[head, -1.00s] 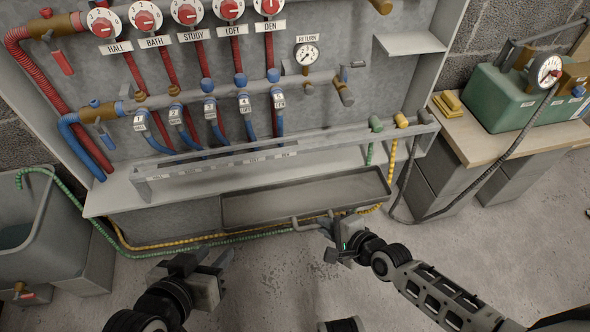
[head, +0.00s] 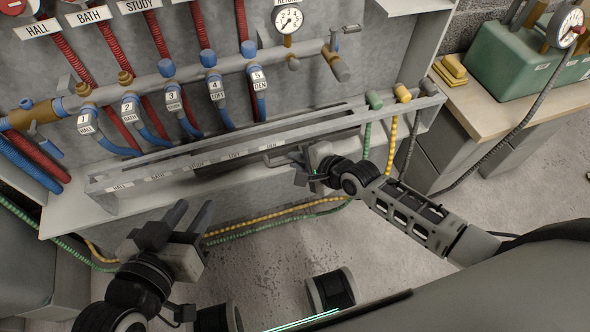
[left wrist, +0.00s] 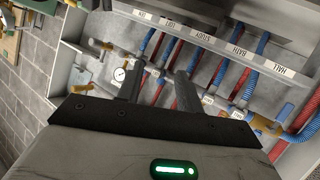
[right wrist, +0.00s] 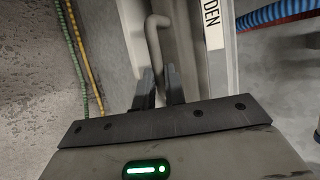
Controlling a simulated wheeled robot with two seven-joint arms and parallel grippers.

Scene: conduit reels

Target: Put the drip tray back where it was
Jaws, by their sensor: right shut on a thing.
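The drip tray is a long shallow grey tray. In the head view it is mostly hidden behind the labelled rail (head: 180,172), and its bent tube handle (head: 268,156) shows below the rail. My right gripper (head: 303,168) is shut on the handle, in front of the rail's right half. In the right wrist view the handle (right wrist: 154,35) runs down between the fingers (right wrist: 160,85), beside the rail's DEN label. How the tray is seated cannot be told. My left gripper (head: 190,215) is open and empty, in front of the shelf and apart from it; its spread fingers show in the left wrist view (left wrist: 157,88).
Red and blue hoses and valves hang above the rail. A pressure gauge (head: 288,19) is on the wall. Green and yellow hoses (head: 300,208) run below the shelf. A bench (head: 490,110) with a green tank (head: 510,88) stands at right.

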